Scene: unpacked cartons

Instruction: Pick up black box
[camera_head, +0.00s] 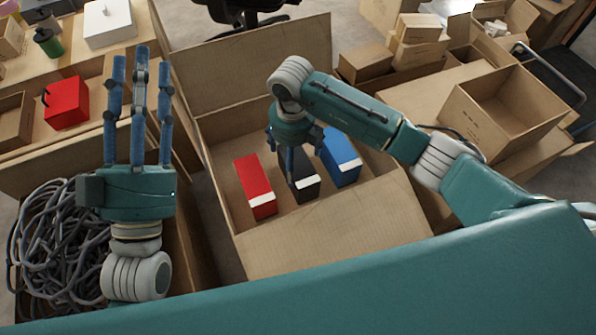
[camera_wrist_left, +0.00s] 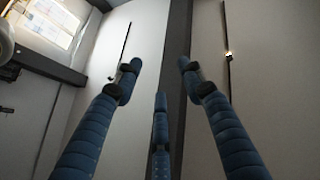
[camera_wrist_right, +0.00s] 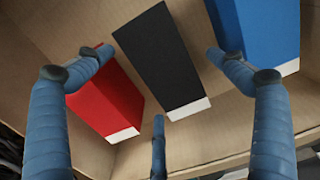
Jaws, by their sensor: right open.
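The black box (camera_head: 305,187) stands in the open carton (camera_head: 228,185), between the red box (camera_head: 254,185) and the blue box (camera_head: 340,158). In the right wrist view the black box (camera_wrist_right: 158,58) shows whole, with a white strip at its lower end. My right gripper (camera_head: 297,165) is over the black box, pointing down and hiding part of it. Its fingers (camera_wrist_right: 160,100) are spread wide and hold nothing; contact with the box cannot be told. My left gripper (camera_head: 138,70) is raised with its fingers apart and empty, away from the boxes, pointing upward in its wrist view (camera_wrist_left: 160,85).
A carton of grey cables (camera_head: 60,245) stands at the left. A table with a red container (camera_head: 67,102) is behind it. Empty cartons (camera_head: 507,105) fill the right.

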